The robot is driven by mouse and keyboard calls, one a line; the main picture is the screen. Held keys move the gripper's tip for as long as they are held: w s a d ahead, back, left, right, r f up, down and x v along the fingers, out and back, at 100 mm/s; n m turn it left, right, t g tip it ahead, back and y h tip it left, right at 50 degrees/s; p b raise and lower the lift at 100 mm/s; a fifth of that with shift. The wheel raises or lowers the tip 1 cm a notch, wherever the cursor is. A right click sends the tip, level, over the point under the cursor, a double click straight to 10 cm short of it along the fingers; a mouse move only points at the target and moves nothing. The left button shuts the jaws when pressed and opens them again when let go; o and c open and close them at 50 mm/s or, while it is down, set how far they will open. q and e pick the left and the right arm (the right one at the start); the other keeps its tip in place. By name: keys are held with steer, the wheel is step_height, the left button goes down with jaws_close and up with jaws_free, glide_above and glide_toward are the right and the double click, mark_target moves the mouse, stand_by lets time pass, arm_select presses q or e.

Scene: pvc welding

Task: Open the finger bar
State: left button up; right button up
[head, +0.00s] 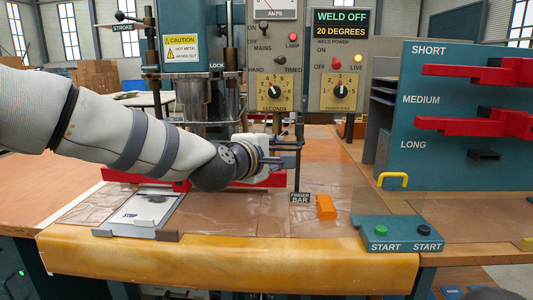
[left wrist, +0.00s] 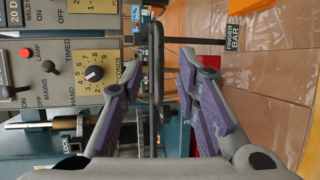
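The finger bar (head: 298,170) is a dark upright post with a "FINGER BAR" label at its foot and dark arms near its top, standing at the welder's right side. My left gripper (head: 277,166) is just left of the post in the head view, partly hidden by its own wrist. In the left wrist view, my left gripper (left wrist: 158,72) has its purple-padded fingers spread. A dark rod (left wrist: 156,85) of the finger bar runs between them, with gaps on both sides. The label (left wrist: 232,42) shows there at upper right. My right gripper is not in view.
The welder's control panels (head: 340,65) stand behind the gripper. An orange block (head: 326,207) lies right of the label. A start-button box (head: 397,233) is at front right, and a grey stop plate (head: 142,212) at front left. A teal rack (head: 455,125) holds red parts.

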arm_select(q)
steer(key=v, duration=0.8)
